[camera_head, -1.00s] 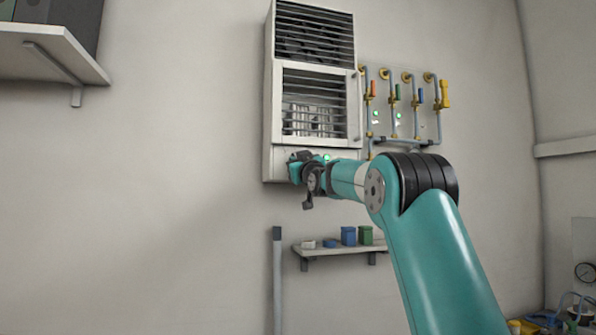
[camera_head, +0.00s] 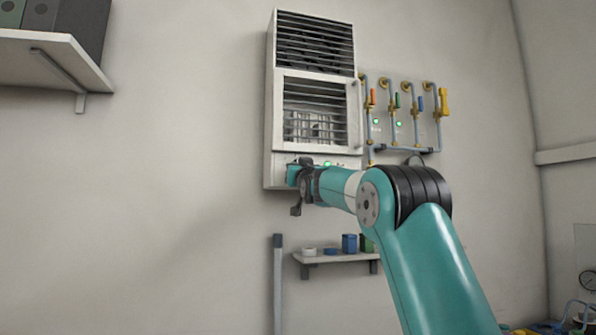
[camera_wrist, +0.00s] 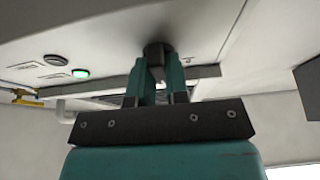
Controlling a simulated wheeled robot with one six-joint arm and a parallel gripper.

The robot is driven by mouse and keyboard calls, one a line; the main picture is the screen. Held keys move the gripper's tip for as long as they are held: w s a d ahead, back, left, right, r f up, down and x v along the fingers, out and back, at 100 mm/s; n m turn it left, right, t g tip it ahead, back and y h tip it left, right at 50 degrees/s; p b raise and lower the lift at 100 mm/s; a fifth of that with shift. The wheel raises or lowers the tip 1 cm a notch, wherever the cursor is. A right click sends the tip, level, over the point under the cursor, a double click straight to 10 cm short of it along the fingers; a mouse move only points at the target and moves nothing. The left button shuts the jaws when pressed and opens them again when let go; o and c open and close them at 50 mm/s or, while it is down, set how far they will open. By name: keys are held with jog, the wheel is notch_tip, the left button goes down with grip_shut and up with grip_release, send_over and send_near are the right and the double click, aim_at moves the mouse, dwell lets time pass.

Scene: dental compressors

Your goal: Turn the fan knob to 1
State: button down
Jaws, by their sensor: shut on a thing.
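The white wall unit (camera_head: 279,130) has louvred grilles and a lower panel. In the wrist view, the dark fan knob (camera_wrist: 158,50) sticks out of that panel (camera_wrist: 110,45). My gripper (camera_wrist: 159,72) has its two teal fingers on either side of the knob and is shut on it. In the head view my gripper (camera_head: 298,175) is at the lower left of the unit, and the knob is hidden there. The knob's pointer and number marks cannot be read.
Pipes with coloured valve handles (camera_head: 420,103) are right of the unit. A small shelf (camera_head: 322,258) with boxes is below, and a larger shelf (camera_head: 60,50) is at upper left. The wall between is clear.

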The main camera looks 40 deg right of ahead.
jog(key=c, duration=1.1)
grip_release()
jog(key=b+v, duration=0.8)
jog(key=v, duration=0.9)
jog(key=shift+s+f, duration=0.15)
